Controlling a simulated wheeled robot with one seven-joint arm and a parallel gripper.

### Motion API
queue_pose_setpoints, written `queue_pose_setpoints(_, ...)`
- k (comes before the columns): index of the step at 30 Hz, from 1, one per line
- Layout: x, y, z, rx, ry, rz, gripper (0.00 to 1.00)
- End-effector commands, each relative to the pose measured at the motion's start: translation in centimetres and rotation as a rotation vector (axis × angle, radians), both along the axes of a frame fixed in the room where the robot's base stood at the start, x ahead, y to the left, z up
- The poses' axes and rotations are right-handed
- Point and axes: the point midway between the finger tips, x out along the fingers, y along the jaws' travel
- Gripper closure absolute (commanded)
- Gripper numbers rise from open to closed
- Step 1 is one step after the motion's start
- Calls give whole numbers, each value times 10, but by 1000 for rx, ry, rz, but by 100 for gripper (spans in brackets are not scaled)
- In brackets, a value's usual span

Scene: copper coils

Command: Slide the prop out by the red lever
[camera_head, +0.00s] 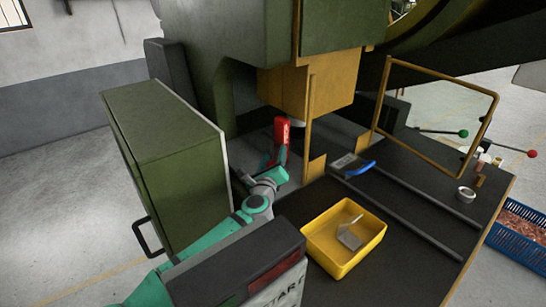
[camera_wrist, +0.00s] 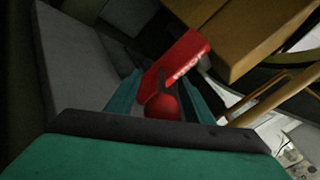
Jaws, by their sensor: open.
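A red block-like prop (camera_head: 281,130) with white lettering stands under the ochre press head, and it also shows in the wrist view (camera_wrist: 182,58). A round red knob (camera_wrist: 161,107) shows in front of it in the wrist view. It looks like the end of the prop's lever; the lever's shaft is mostly hidden. My gripper (camera_head: 277,157) is at the prop's lower end in the head view. In the wrist view its two teal fingers are apart, with the knob between them. I cannot tell whether either finger touches it.
The ochre press head (camera_head: 305,92) hangs over the prop, with an ochre upright (camera_head: 309,120) at its right. A green cabinet (camera_head: 165,165) stands left of my arm. A yellow tray (camera_head: 317,254) and a blue-handled tool (camera_head: 358,167) are on the dark table. Another red-knobbed lever (camera_head: 532,153) sticks out far right.

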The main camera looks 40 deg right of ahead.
Motion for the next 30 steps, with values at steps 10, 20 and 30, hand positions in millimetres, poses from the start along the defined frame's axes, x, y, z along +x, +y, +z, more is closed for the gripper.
queue_pose_setpoints(10, -28, 41, 0, 0, 1, 4, 52)
queue_pose_setpoints(20, -59, 80, -1, 0, 1, 3, 52)
queue_pose_setpoints(30, -65, 87, -1, 1, 1, 3, 52)
